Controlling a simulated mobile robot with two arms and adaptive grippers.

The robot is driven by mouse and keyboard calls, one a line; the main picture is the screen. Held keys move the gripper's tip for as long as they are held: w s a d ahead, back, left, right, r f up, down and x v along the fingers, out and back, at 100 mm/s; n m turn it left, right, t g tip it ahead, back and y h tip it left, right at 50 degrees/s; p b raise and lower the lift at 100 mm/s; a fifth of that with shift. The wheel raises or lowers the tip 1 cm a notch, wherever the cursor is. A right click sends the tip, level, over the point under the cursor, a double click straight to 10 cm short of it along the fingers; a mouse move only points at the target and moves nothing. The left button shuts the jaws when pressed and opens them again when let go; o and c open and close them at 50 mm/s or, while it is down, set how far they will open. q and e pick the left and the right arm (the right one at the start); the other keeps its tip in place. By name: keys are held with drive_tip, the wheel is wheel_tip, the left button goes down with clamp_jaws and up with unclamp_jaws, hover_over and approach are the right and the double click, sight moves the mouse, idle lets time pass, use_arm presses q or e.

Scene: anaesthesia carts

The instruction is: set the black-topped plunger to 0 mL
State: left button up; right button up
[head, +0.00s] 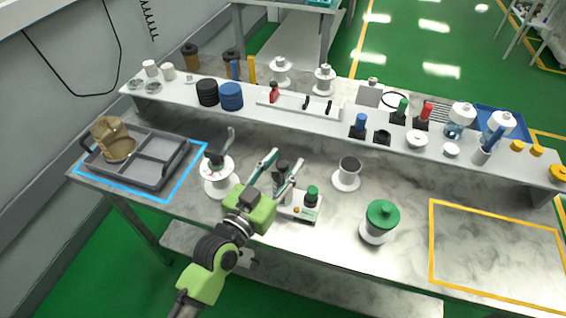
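A small white unit (298,208) stands on the marble bench near the middle, with a green-topped plunger (312,193) on its right side. A dark upright piece with a black top (282,168) stands at its left, and looks like the black-topped plunger. My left gripper (283,163) is open, with one finger on each side of this dark piece in the picture. I cannot tell whether a finger touches it. The gripper and its fingers hide part of the unit, and no scale marks can be read. My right gripper is not in view.
A white flanged stand with a grey lever (220,178) is close left of my gripper. A grey divided tray (150,172) is at left. The yellow-outlined area (490,250) is clear.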

use_arm(q)
drive_tip(key=v, duration=1.2)
idle(0.4)
